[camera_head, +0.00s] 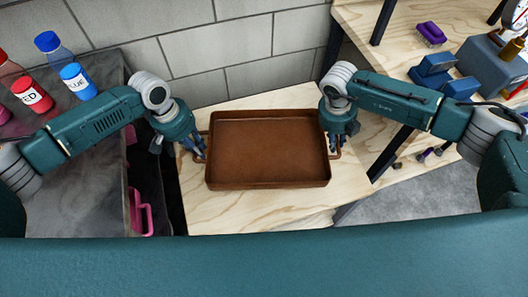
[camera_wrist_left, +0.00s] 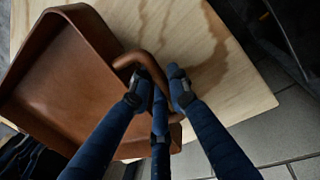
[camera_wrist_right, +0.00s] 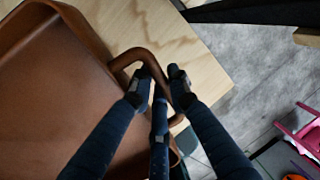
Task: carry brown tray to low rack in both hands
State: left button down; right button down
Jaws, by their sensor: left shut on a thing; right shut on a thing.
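The brown tray (camera_head: 267,150) is empty and sits over a light wooden surface, with a loop handle at each side. I cannot tell whether it rests on the wood or hangs just above it. My left gripper (camera_head: 199,150) is shut on the tray's left handle. In the left wrist view the fingers (camera_wrist_left: 160,88) close around that handle (camera_wrist_left: 140,60). My right gripper (camera_head: 335,143) is shut on the right handle. In the right wrist view the fingers (camera_wrist_right: 160,88) close around that handle (camera_wrist_right: 138,54). The low rack cannot be told for certain.
A dark grey cabinet (camera_head: 85,190) with red and blue bottles (camera_head: 75,78) stands at the left, a pink handle (camera_head: 142,212) on its side. A wooden bench (camera_head: 385,75) with blue tools and a purple brush (camera_head: 431,33) is at the right. A block wall (camera_head: 215,55) is behind.

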pick_arm(q)
jog(key=shift+w+a+f, duration=0.1)
jog(key=shift+a+f, duration=0.1)
jog(key=shift+a, duration=0.05)
pick_arm(e)
jog(key=shift+d+f, duration=0.15)
jog(key=shift+d, duration=0.05)
